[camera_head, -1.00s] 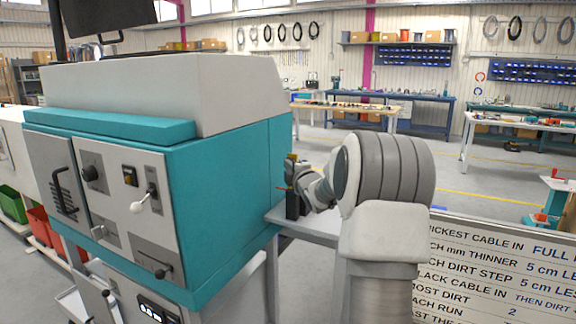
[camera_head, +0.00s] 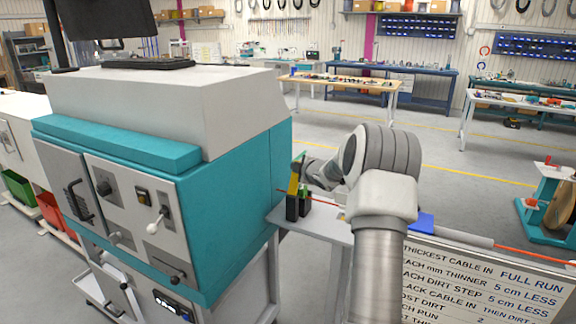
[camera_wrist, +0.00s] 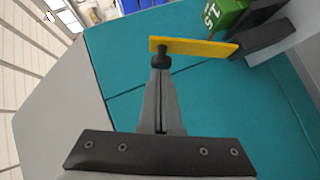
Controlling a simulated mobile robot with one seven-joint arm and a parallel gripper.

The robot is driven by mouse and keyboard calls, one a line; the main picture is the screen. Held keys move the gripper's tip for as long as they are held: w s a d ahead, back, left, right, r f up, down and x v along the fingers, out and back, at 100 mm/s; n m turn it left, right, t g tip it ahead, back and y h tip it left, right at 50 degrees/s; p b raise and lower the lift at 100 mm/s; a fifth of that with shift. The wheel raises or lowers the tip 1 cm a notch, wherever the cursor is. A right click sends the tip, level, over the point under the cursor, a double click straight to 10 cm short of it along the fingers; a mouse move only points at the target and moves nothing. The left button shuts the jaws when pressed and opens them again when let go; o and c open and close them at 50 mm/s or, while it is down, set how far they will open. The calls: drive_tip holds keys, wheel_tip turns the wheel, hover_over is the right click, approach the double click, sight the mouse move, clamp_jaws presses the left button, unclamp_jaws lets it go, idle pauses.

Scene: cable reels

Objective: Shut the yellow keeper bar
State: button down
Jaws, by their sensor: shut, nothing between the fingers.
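The yellow keeper bar (camera_head: 294,182) stands raised, steeply tilted, above the black block (camera_head: 292,208) on the small grey table beside the teal machine. In the wrist view the bar (camera_wrist: 205,48) crosses just beyond my fingertips, its right end at a dark block (camera_wrist: 268,38). My gripper (camera_wrist: 161,62) is shut and empty, its tips at or very close to the bar's left part; I cannot tell if they touch. In the head view my gripper is at the bar's upper end, mostly hidden by my wrist.
A green block (camera_wrist: 224,12) with white figures sits beside the bar's hinge end. The teal machine (camera_head: 240,175) stands close on the left. A thin red cable (camera_head: 510,250) runs at the right, above a white instruction board (camera_head: 480,275). Open floor lies behind the arm.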

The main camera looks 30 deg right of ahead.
drive_tip(key=w+d+f+p, duration=0.1)
drive_tip(key=d+p, duration=0.1)
drive_tip(key=w+d+f+p, duration=0.1)
drive_tip(key=w+d+p, duration=0.1)
drive_tip(key=d, duration=0.1)
drive_tip(key=w+d+p, duration=0.1)
drive_tip(key=d+p, duration=0.1)
drive_tip(key=shift+w+d+f, duration=0.25)
drive_tip(key=shift+f, duration=0.15)
drive_tip(key=shift+w+d+f, duration=0.3)
drive_tip(key=shift+d+f, duration=0.25)
drive_tip(key=shift+f, duration=0.15)
drive_tip(key=shift+w+d+f, duration=0.3)
drive_tip(key=shift+d+f, duration=0.2)
drive_tip(key=shift+f, duration=0.15)
drive_tip(key=shift+s, duration=0.1)
drive_tip(key=b+v, duration=0.4)
drive_tip(key=v, duration=1.3)
drive_tip(key=shift+r, duration=0.2)
drive_tip(key=shift+d, duration=0.1)
